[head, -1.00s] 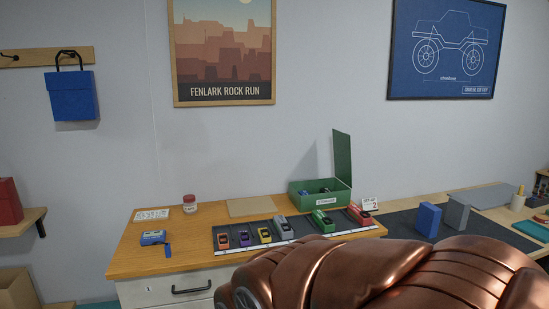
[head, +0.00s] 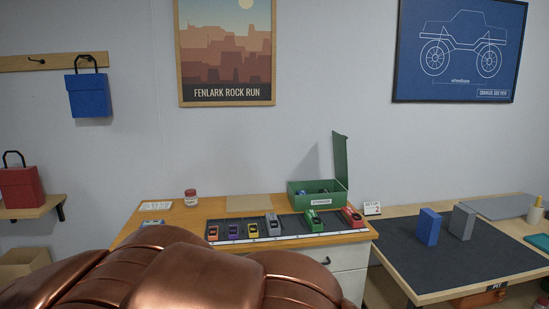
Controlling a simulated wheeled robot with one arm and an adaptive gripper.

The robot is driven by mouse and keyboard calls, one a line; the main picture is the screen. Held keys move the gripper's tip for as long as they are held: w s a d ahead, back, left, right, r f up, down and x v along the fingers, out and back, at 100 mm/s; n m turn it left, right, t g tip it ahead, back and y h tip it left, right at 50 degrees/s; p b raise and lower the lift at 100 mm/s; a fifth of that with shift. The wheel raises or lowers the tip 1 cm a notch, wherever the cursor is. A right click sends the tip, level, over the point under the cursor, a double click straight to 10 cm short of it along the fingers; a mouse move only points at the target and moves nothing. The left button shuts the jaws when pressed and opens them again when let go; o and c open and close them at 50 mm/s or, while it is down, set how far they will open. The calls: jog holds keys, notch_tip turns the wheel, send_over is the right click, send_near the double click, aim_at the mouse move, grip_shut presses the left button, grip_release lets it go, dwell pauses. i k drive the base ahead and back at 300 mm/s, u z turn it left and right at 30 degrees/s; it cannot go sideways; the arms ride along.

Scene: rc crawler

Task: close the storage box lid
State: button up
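The green storage box (head: 304,200) stands at the back right of the wooden cabinet top in the head view. Its green lid (head: 340,159) is open and stands nearly upright on the box's right side. A few small dark and blue things show inside the box. My copper-coloured arm fills the lower left of the view, in front of the cabinet. My gripper's fingers are not in view, so I cannot see them relative to the box.
Several toy cars (head: 273,225) stand in a row on a dark mat in front of the box. A red-lidded jar (head: 190,197) and a tan board (head: 249,203) lie left of it. A lower bench (head: 452,257) on the right holds blue (head: 428,227) and grey (head: 463,221) blocks.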

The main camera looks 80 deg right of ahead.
aim_at(339, 142)
jog(key=u, duration=0.1)
jog(key=k, duration=2.9)
jog(key=z, duration=3.6)
jog(key=i, duration=0.8)
jog(key=u, duration=1.75)
